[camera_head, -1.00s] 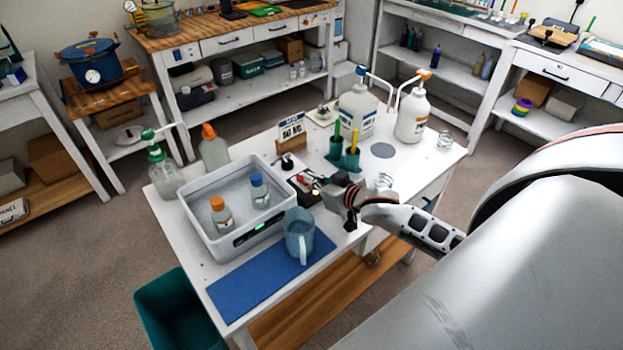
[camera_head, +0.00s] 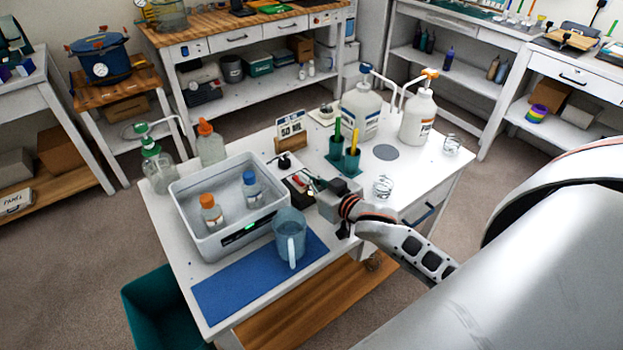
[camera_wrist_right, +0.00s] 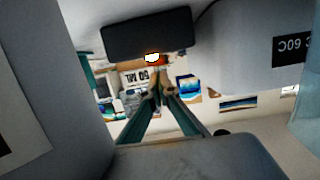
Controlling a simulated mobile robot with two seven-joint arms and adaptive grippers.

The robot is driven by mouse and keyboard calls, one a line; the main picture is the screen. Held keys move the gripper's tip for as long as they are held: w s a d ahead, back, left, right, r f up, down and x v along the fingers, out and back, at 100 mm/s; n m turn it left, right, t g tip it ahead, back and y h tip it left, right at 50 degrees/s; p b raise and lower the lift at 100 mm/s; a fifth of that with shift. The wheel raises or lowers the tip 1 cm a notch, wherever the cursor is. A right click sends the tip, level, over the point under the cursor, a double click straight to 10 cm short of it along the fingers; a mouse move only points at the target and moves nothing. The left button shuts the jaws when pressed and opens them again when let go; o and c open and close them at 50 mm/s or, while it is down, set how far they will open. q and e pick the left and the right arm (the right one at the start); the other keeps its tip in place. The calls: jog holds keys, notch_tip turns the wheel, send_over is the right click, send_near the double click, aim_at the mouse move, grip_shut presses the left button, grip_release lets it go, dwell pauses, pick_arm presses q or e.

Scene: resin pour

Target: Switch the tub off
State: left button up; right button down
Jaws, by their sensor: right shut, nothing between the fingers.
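The tub (camera_head: 188,228) is a pale grey open box on the white table, holding an orange-capped bottle (camera_head: 211,213) and a blue-capped bottle (camera_head: 252,189). A small green display (camera_head: 238,235) is lit on its front. Beside it lies a dark switch box (camera_head: 295,181) with a red part and an orange-white light. My right gripper (camera_head: 316,187) is shut and empty at the box's right end. In the right wrist view, upside down, the gripper's fingertips (camera_wrist_right: 161,90) point toward the glowing light (camera_wrist_right: 152,58); contact cannot be told. My left gripper is out of view.
A blue jug (camera_head: 290,238) stands on a blue mat (camera_head: 235,288) in front of the tub. Pump bottles (camera_head: 416,118) stand at the back right.

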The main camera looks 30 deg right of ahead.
aim_at(304, 186)
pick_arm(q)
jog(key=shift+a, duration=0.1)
pick_arm(e)
jog(key=shift+s+a+f+g, duration=0.1)
jog(key=shift+s+f+g, duration=0.1)
jog(key=shift+f, duration=0.45)
jog(key=shift+s+f+g, duration=0.1)
jog(key=shift+s+f, duration=0.1)
jog(key=shift+f, duration=0.4)
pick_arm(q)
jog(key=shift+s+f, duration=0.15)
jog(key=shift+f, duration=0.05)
pick_arm(e)
jog(key=shift+f, duration=0.2)
jog(key=shift+s+r, duration=0.1)
jog(key=shift+s, duration=0.25)
jog(key=s+r, duration=0.2)
jog(key=s, duration=0.1)
jog(key=s+r, duration=0.1)
jog(key=s, duration=0.1)
jog(key=shift+s+d+r, duration=0.15)
jog(key=shift+d, duration=0.25)
jog(key=shift+s+r, duration=0.5)
jog(key=shift+r, duration=0.15)
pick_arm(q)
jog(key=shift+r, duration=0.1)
